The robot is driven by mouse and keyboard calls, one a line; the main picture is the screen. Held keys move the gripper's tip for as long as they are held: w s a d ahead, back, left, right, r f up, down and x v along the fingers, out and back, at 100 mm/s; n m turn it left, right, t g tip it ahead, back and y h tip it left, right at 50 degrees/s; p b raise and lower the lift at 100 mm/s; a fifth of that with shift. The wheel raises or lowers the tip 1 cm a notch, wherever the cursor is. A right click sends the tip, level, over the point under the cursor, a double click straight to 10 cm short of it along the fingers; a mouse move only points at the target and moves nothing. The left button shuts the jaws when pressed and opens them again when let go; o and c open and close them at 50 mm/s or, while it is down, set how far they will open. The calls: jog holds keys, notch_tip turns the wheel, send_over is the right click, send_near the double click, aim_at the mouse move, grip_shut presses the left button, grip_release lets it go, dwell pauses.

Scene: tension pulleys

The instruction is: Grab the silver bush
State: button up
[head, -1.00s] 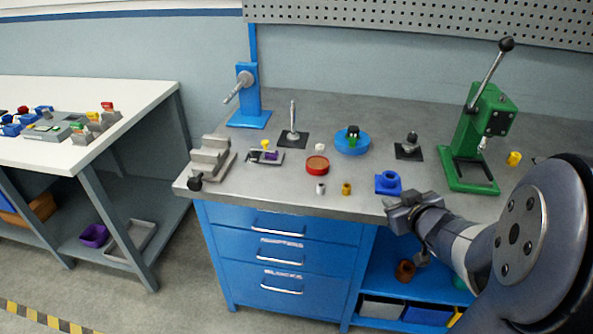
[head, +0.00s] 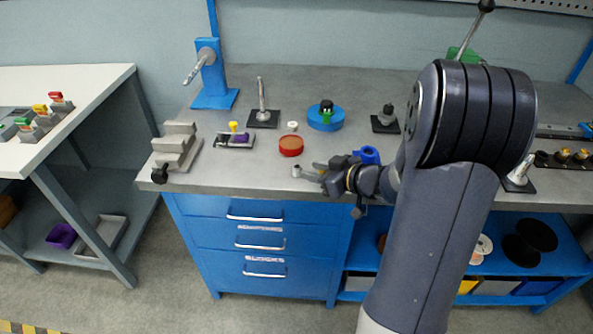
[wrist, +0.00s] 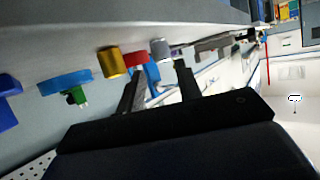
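The silver bush (head: 296,171) is a small grey cylinder near the front edge of the grey bench top. In the wrist view the silver bush (wrist: 160,48) appears just beyond and between my two fingertips. My gripper (head: 311,173) is at the front of the bench, immediately right of the bush. It also shows in the wrist view (wrist: 159,68), open with nothing visibly held. Whether a finger touches the bush cannot be told. A brass bush (wrist: 112,62) stands beside the silver one; in the head view it is mostly hidden by my gripper.
A red round dish (head: 291,146) is behind the silver bush. A grey stepped block (head: 177,148) is at the left. Bench top left of the bush is clear.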

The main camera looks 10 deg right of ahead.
aim_at(297, 170)
jog(key=x, duration=0.5)
jog(key=shift+s+a+f, duration=0.1)
jog(key=shift+c, duration=0.3)
grip_shut()
